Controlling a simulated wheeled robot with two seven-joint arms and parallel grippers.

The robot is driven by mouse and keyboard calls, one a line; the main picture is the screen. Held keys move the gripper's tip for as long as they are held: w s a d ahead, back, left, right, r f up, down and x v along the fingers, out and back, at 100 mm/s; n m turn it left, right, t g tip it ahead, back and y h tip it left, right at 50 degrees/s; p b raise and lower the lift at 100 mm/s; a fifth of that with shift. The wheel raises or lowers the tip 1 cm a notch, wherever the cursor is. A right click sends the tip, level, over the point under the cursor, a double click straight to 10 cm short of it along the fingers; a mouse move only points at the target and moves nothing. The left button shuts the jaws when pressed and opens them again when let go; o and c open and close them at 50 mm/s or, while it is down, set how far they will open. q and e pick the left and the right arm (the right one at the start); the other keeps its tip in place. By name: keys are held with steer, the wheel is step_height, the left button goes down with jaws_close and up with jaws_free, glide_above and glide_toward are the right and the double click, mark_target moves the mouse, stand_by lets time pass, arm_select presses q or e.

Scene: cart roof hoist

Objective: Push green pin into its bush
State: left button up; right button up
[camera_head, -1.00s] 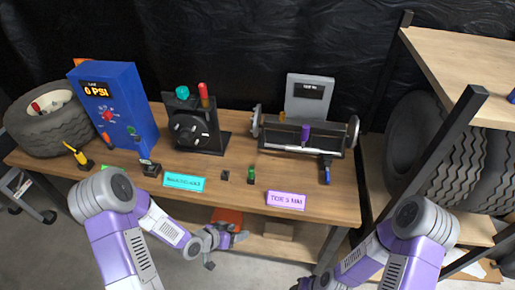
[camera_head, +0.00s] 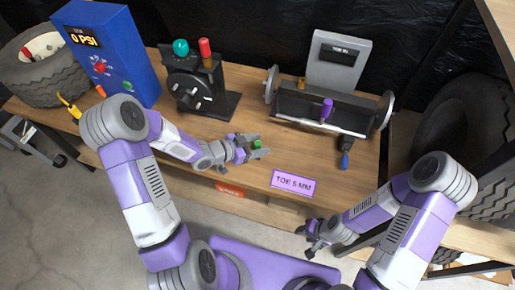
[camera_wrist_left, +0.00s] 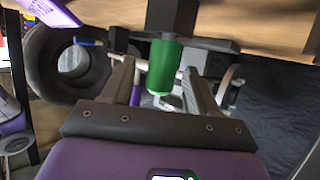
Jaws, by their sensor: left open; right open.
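The green pin (camera_head: 257,145) stands over the table near its front edge. In the left wrist view the green pin (camera_wrist_left: 162,70) is a smooth green cylinder joined to a dark square block (camera_wrist_left: 172,18). My left gripper (camera_head: 261,146) is open around the pin, with a finger on each side and visible gaps between. In the head view my left gripper hides the pin's lower part and the block. I cannot tell how deep the pin sits. My right gripper (camera_head: 314,238) is in front of the table, below its top, away from the pin.
A pink "TOE 5 MM" label (camera_head: 293,183) lies right of the pin. Behind stand a black hub stand (camera_head: 205,90) with teal and red knobs, and a roller device (camera_head: 320,108) with a purple handle. A blue PSI box (camera_head: 112,55) stands left. Table between is clear.

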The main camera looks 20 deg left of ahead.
arm_select(q)
steer(key=shift+x, duration=0.9)
steer(key=shift+c, duration=0.2)
steer(key=c, duration=1)
steer(key=shift+r, duration=0.1)
